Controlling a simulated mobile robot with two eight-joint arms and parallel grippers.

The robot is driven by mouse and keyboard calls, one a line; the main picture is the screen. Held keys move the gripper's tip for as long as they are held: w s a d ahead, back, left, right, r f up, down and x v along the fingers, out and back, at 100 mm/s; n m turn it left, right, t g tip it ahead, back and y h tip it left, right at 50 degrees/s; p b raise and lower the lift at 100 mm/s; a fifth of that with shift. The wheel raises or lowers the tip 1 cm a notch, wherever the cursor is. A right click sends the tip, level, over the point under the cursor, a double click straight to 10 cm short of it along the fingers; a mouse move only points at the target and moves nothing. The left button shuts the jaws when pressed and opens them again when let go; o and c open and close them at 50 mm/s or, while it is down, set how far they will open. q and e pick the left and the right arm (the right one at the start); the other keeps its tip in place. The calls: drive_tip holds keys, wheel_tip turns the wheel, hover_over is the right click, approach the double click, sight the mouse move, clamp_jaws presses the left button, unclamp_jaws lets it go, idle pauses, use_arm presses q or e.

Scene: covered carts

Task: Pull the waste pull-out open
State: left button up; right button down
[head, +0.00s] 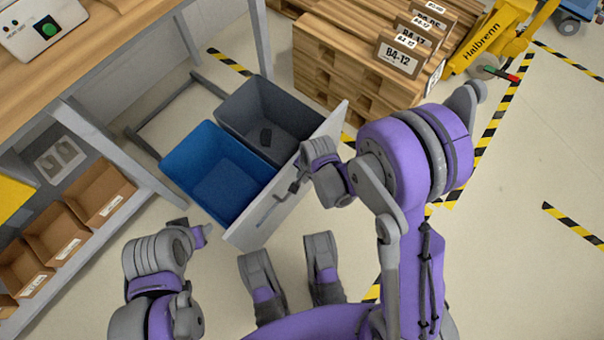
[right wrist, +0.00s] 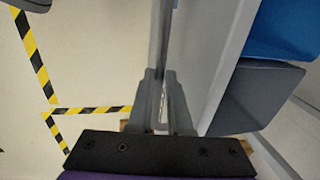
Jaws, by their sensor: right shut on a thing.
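The waste pull-out (head: 257,232) stands out from under the workbench, with its light grey front panel towards me. It holds a blue bin (head: 190,158) and a dark grey bin (head: 255,108), both seen from above. A small dark thing lies in the grey bin. My right gripper (head: 293,188) is at the outer face of the front panel. In the right wrist view its fingers (right wrist: 162,105) are shut on the handle bar (right wrist: 162,40), beside the panel. My left gripper (head: 203,236) is low at the left, apart from the pull-out; its fingers are not clear.
The workbench (head: 130,45) with a green-button box (head: 45,32) is at upper left. Cardboard bins (head: 98,190) sit on a shelf below. Wooden pallets (head: 345,75) with labelled boxes stand behind the pull-out. A yellow pallet truck (head: 497,35) is at upper right. Open floor lies at right.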

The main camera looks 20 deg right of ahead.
drive_tip(key=c, duration=0.8)
unclamp_jaws()
drive_tip(key=shift+c, duration=0.2)
wheel_tip(320, 180, up, 11)
drive_tip(key=s+d+p, duration=0.1)
drive_tip(key=p, duration=0.2)
drive_tip(key=shift+s+d+f+p, duration=0.15)
drive_tip(key=shift+s+p, duration=0.15)
drive_tip(key=shift+p, duration=0.05)
